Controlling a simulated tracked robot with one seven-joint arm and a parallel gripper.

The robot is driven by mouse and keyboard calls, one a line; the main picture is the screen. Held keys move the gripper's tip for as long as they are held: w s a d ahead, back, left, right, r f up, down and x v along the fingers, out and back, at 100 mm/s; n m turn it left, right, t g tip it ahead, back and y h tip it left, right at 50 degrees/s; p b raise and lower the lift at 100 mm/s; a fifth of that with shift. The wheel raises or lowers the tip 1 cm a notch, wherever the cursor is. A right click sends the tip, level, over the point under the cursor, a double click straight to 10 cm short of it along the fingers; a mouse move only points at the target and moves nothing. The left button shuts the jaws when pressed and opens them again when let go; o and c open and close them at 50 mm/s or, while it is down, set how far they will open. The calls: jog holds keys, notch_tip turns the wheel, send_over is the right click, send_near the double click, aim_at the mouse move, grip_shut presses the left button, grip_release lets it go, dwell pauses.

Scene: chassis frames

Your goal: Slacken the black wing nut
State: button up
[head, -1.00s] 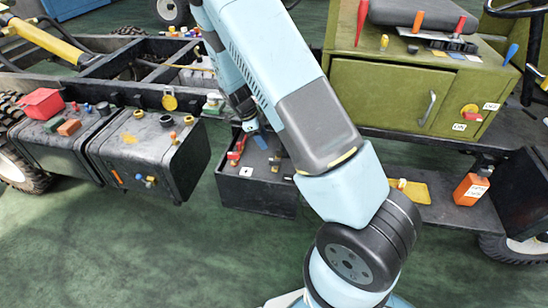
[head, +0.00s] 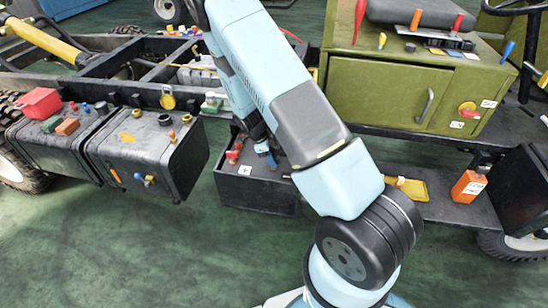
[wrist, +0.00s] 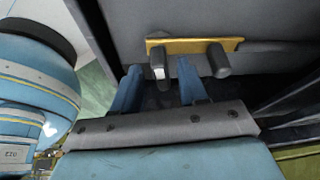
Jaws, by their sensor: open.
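I cannot single out the black wing nut for sure. In the wrist view, a brass-coloured bar (wrist: 190,46) on a dark grey surface carries two dark stubby pegs, a left peg (wrist: 159,60) and a right peg (wrist: 218,62); I cannot tell whether either belongs to the nut. My gripper (wrist: 157,88) is open, its blue fingers apart, with the left peg ahead of the gap and the right peg outside the right finger. Nothing is seen held.
Red-topped parts (head: 233,155) stand in the box, left of my gripper. A black tank (head: 145,155) is to the left. A green cabinet (head: 385,95) and a shelf with an orange bottle (head: 468,187) are to the right. The green floor in front is clear.

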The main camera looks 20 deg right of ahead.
grip_shut()
jog(key=shift+d, duration=0.4)
jog(key=shift+a, duration=0.3)
